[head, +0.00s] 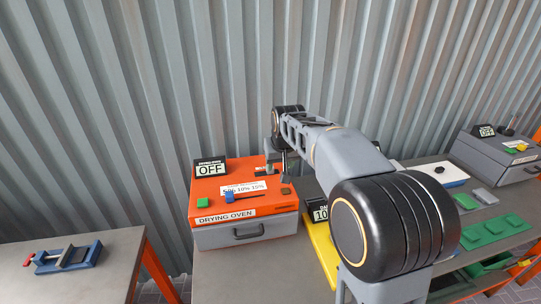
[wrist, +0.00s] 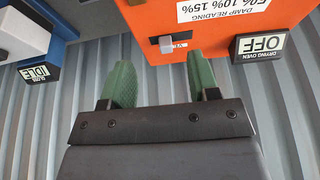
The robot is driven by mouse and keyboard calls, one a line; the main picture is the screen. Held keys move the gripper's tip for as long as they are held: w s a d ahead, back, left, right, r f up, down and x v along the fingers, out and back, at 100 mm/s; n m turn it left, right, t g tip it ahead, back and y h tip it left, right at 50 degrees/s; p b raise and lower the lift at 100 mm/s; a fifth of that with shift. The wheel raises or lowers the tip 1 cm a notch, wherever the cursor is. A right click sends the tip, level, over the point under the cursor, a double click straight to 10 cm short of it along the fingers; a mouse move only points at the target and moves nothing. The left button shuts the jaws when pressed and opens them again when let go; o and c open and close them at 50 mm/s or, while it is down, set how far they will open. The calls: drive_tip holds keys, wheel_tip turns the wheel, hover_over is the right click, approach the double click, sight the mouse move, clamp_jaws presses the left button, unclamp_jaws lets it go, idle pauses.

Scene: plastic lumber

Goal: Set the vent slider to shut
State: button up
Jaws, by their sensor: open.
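The drying oven (head: 262,216) is an orange-topped box with a grey front on the bench. In the wrist view its orange top (wrist: 215,50) appears upside down. A small grey knob (wrist: 167,45), which looks like the vent slider, sits at a dark slot beside a small white label. The label is too small to read, so the slider's setting cannot be told. My gripper (wrist: 160,60) is open and empty, its green fingers apart. The knob lies just beyond the fingertips, between them in the picture. In the head view my gripper and arm partly hide this area.
An OFF display (head: 210,168) stands at the oven's back left. A green button (head: 202,202) and a blue lever (head: 230,197) are at its front. A blue unit with an IDLE display (wrist: 38,71) is close by. A corrugated wall (head: 150,90) stands behind.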

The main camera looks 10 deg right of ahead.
drive_tip(key=w+r+p, duration=0.1)
drive_tip(key=w+p, duration=0.2)
drive_tip(key=w, duration=0.5)
drive_tip(key=p+x, duration=0.1)
drive_tip(key=x, duration=0.3)
drive_tip(key=p+x, duration=0.1)
drive_tip(key=x, duration=0.3)
drive_tip(key=p+x, duration=0.1)
drive_tip(key=x, duration=0.4)
drive_tip(key=shift+w+r, duration=0.1)
drive_tip(key=shift+w, duration=0.3)
drive_tip(key=shift+c, duration=0.4)
clamp_jaws()
